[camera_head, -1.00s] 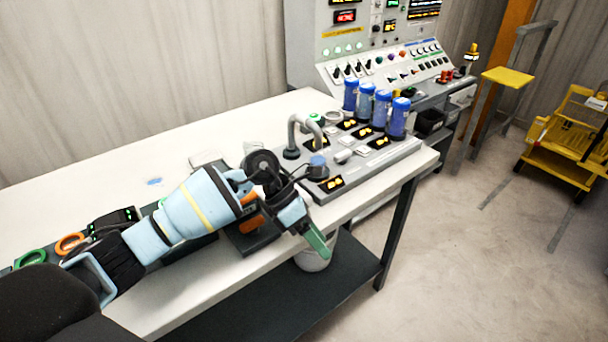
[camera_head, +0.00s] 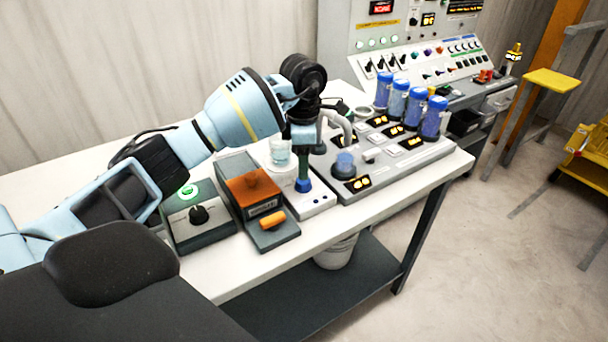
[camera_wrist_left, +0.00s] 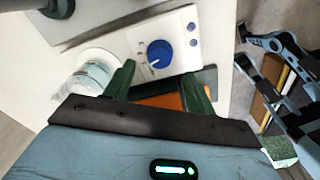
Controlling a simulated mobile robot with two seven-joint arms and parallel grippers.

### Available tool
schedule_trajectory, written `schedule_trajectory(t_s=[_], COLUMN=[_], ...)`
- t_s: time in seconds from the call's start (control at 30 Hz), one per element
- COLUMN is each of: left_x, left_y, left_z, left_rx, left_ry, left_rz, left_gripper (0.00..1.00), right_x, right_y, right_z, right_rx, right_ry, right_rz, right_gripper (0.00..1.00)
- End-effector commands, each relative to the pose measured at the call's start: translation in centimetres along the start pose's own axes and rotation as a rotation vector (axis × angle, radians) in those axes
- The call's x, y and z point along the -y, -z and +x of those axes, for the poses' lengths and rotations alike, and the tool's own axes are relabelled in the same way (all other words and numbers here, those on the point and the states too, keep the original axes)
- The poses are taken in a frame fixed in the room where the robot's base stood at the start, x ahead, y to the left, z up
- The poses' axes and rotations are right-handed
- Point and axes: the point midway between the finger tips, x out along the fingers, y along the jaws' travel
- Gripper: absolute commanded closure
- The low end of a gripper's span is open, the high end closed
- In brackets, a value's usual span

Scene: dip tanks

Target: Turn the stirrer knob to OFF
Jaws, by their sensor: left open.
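The white stirrer (camera_head: 311,205) stands on the table with a blue knob (camera_head: 303,186) at its front. In the left wrist view the knob (camera_wrist_left: 159,54) shows a pale mark on its lower left side; the lettering is too small to read. My left gripper (camera_head: 303,174) points down over the knob. Its green fingers (camera_wrist_left: 159,70) are open and empty, with the knob just beyond and between the tips in the wrist view. I cannot tell whether they touch it. A glass beaker (camera_head: 281,154) stands on the stirrer behind the knob. My right gripper is not in view.
Left of the stirrer are an orange-topped box (camera_head: 250,188) and a dark green box (camera_head: 206,228) with a black knob and lit green button. Right is a grey panel (camera_head: 415,160) with blue cylinders and a bent pipe. The table's front edge is close.

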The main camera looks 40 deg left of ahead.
Motion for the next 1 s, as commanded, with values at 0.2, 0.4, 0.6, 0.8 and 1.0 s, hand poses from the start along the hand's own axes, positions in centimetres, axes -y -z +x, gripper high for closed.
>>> schedule_trajectory(t_s=[0.2,0.4,0.6,0.8,1.0], left_x=[0.0,0.0,0.0,0.0,0.0], left_y=[0.0,0.0,-0.1,-0.1,-0.1], left_z=[3.3,4.8,5.0,5.0,5.0], left_rx=[0.000,0.002,0.002,0.002,0.002], left_ry=[0.002,0.000,-0.001,0.000,0.000], left_rz=[-0.001,-0.001,0.000,0.000,0.000], left_gripper=[0.45,0.45,0.45,0.56,0.82], right_x=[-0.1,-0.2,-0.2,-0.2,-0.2], right_y=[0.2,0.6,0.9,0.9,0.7], right_z=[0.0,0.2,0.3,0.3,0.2], right_rx=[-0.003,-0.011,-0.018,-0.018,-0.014], right_ry=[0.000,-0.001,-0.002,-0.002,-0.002], right_rz=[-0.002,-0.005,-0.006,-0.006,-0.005], right_gripper=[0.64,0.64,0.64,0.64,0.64])
